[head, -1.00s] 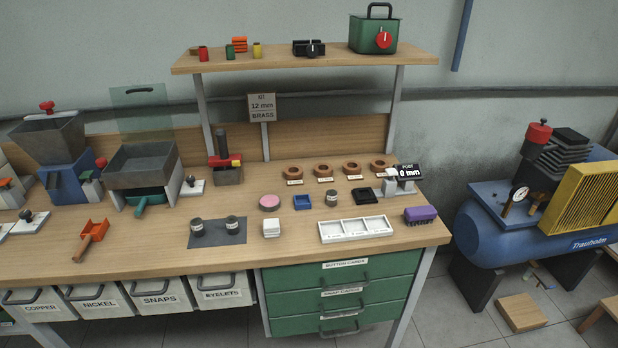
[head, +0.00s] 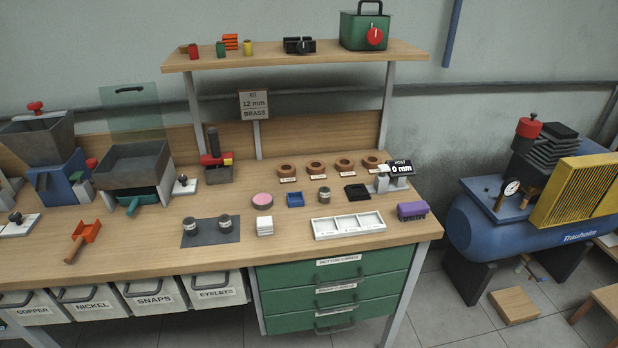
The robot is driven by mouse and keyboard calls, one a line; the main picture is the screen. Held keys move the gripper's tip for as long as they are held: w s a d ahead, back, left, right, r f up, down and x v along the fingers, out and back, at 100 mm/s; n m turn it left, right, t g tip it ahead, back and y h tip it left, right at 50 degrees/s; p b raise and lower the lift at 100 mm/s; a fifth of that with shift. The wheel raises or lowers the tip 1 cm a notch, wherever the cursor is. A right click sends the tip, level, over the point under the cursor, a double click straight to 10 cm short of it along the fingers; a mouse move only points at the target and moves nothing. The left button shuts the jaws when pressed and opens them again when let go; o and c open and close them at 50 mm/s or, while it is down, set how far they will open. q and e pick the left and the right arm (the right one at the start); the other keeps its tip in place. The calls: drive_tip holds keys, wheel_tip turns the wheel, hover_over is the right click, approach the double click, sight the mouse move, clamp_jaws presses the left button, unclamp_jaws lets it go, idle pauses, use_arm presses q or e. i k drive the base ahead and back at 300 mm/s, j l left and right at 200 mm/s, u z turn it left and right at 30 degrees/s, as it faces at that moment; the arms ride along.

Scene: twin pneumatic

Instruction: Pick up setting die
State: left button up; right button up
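No object is clearly marked as the setting die. Two small dark metal cylinders with pale bands, one at left (head: 191,227) and one at right (head: 225,224), stand upright on a dark grey mat (head: 208,241). A similar cylinder (head: 324,195) stands alone between a blue tray and a black tray. Several brown rings (head: 288,171) sit in a row behind small labels too small to read. Neither of my grippers is in view.
A wooden bench (head: 120,246) carries a white three-part tray (head: 348,225), a purple brush (head: 411,210), a pink round pad (head: 262,200) and an orange scoop (head: 84,235). A shelf (head: 300,56) spans above. A blue compressor (head: 495,232) stands at right. The bench's front edge is mostly clear.

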sight(189, 223)
drive_tip(key=i+j+z, duration=0.25)
drive_tip(key=i, duration=0.2)
drive_tip(key=i+j+z, duration=0.25)
drive_tip(key=i, duration=0.15)
drive_tip(key=k+j+u, duration=0.15)
drive_tip(key=u, duration=1)
drive_tip(key=l+u, duration=0.15)
drive_tip(key=u, duration=0.15)
drive_tip(key=l+u, duration=0.15)
drive_tip(key=u, duration=0.15)
drive_tip(key=i, duration=0.05)
